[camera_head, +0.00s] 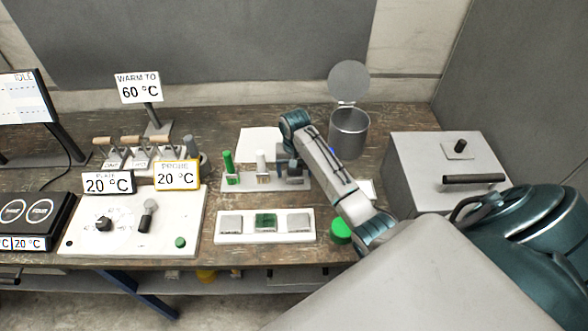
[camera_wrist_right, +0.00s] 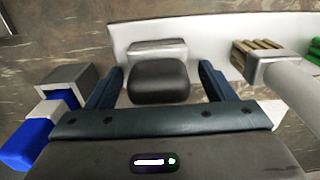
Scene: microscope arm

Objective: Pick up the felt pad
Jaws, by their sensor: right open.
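My right gripper (camera_head: 296,168) reaches down over the right end of a small pale rack (camera_head: 233,184). In the right wrist view its two fingers (camera_wrist_right: 161,74) are open, one on each side of a dark rounded block (camera_wrist_right: 158,86). The block looks like the felt pad or its handle, but I cannot tell for sure. I cannot tell whether the fingers touch it. A grey block (camera_wrist_right: 158,46) sits just beyond it on the white rack. In the head view the arm and gripper mostly hide this spot. My left gripper is not in view.
A green-handled tool (camera_head: 228,162) and a white-handled one (camera_head: 261,160) stand on the rack. In front lies a white tray (camera_head: 250,237) with square pads. A metal pot (camera_head: 349,130) with raised lid, a grey box (camera_head: 420,160) and a green disc (camera_head: 341,229) stand near the arm.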

